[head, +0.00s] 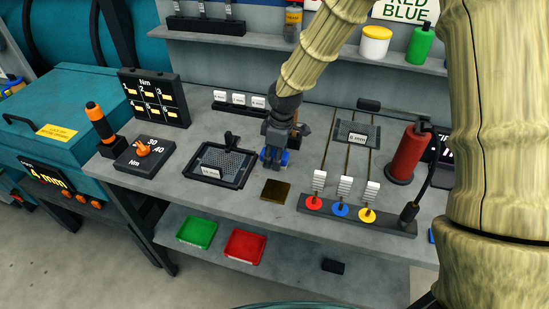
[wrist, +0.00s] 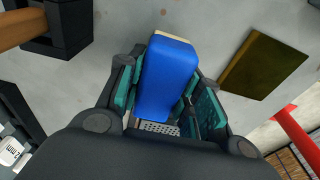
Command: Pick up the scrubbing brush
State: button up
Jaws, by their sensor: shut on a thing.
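The scrubbing brush (wrist: 168,78) looks like a plain blue block with a pale cream strip along its far edge. In the wrist view it lies between the two teal-padded fingers of my gripper (wrist: 168,100), which is shut on it. In the head view my gripper (head: 273,158) points down over the workbench, between the black mesh tray and the rack with coloured discs. Only a small blue part of the brush (head: 285,158) shows there, beside the fingers. I cannot tell whether the brush touches the bench.
A gold-brown plate (head: 275,190) lies just in front of my gripper. The black mesh tray (head: 222,181) is to its left. A rack with coloured discs (head: 357,216) and a red cylinder (head: 408,154) stand to the right. A brown handle (wrist: 30,22) rises close behind.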

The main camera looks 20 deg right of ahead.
aim_at(273, 155)
jog(key=shift+r+b, duration=0.5)
jog(key=shift+r, duration=0.3)
jog(key=shift+s+a+r+b, duration=0.1)
jog(key=shift+s+r+b, duration=0.2)
jog(key=shift+r, duration=0.25)
jog(key=shift+s+a+r+b, duration=0.1)
jog(key=shift+s+r+b, duration=0.1)
jog(key=shift+r+b, duration=0.3)
jog(key=s+a+b, duration=0.1)
jog(key=s+a, duration=0.1)
jog(key=s, duration=0.2)
jog(key=s+a+r+b, duration=0.1)
jog(key=s, duration=0.4)
jog(key=s+a+b, duration=0.1)
jog(key=s+a, duration=0.1)
jog(key=s, duration=0.2)
jog(key=shift+s+a+r+b, duration=0.35)
jog(key=o, duration=0.5)
jog(key=c, duration=0.4)
jog(key=shift+o, duration=0.2)
